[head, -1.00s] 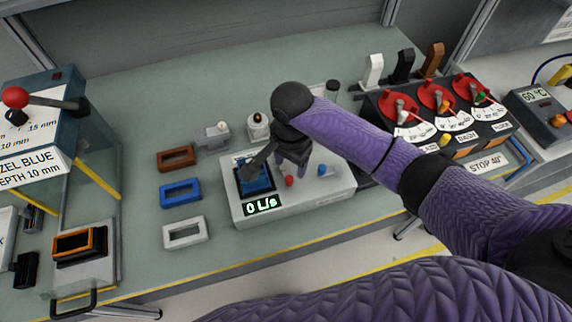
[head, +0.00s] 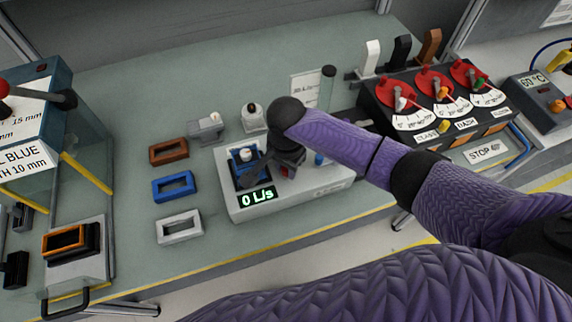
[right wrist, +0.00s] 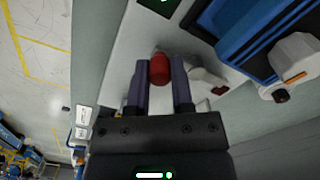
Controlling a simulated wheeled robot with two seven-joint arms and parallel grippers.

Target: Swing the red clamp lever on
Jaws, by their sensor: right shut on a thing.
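The red clamp lever's knob (right wrist: 160,68) sits between the two fingertips of my right gripper (right wrist: 160,80) in the right wrist view. The fingers are shut on it. In the head view my right gripper (head: 284,160) is low over the grey flow tester (head: 290,203), and the red knob (head: 286,173) only partly shows beneath it. The tester's display (head: 257,197) reads 0 L/s. A blue housing (head: 241,181) sits in the nest at the tester's left end. My left gripper is out of view.
Brown (head: 169,151), blue (head: 173,186) and white (head: 179,226) frames lie left of the tester. A blue knob (head: 319,159) stands right of my gripper. A dial panel (head: 440,105) stands at the right.

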